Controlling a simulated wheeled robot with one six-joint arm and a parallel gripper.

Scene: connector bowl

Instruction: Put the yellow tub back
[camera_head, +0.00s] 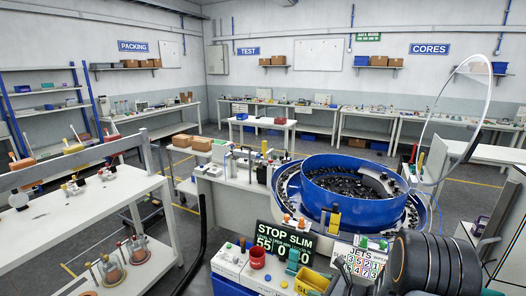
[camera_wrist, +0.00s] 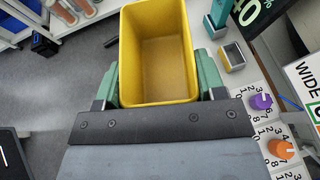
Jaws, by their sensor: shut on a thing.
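The yellow tub (camera_wrist: 160,60) is in my gripper (camera_wrist: 160,88), seen in the wrist view. Its open top faces the camera, and it looks empty inside. The green fingers press on its left and right sides, and the dark gripper body crosses below it. Grey floor shows to its left. In the head view a yellow object (camera_head: 312,281) shows at the bottom edge, beside a teal fixture (camera_head: 292,262); I cannot tell whether it is the tub. My gripper is not clear there.
The teal fixture (camera_wrist: 219,14) and a small yellow-and-grey block (camera_wrist: 232,57) stand right of the tub. Purple (camera_wrist: 260,101) and orange (camera_wrist: 282,149) knobs lie further right. A red cup (camera_head: 257,258), a STOP SLIM display (camera_head: 285,241) and the blue bowl (camera_head: 345,215) crowd the bench.

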